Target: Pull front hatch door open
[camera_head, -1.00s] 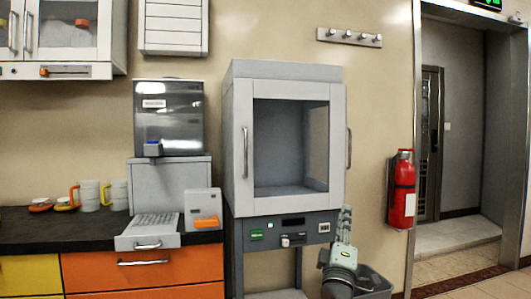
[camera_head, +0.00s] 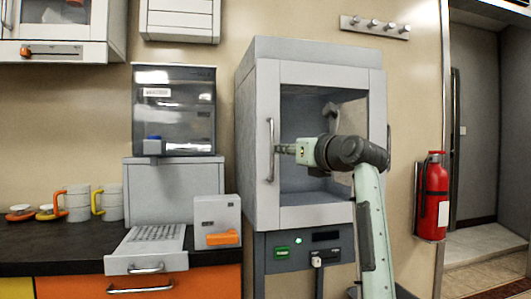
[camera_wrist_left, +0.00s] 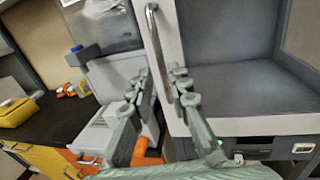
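The grey bioreactor cabinet (camera_head: 300,48) stands in the middle of the head view. Its front hatch door (camera_head: 318,218) has a light frame around a large window and looks shut. A vertical metal handle (camera_head: 270,150) is on the door's left side; it also shows in the left wrist view (camera_wrist_left: 153,35). My left gripper (camera_head: 282,149) is in front of the door, its fingertips close to the handle. In the left wrist view the fingers (camera_wrist_left: 162,80) are apart with the handle in line between them. I cannot tell if they touch it. My right gripper is out of view.
A counter (camera_head: 60,245) with a grey device (camera_head: 175,108), an orange-marked box (camera_head: 218,215) and mugs (camera_head: 78,203) stands at left. A side handle (camera_head: 388,140) is on the cabinet's right. A fire extinguisher (camera_head: 432,200) hangs beside the doorway at right.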

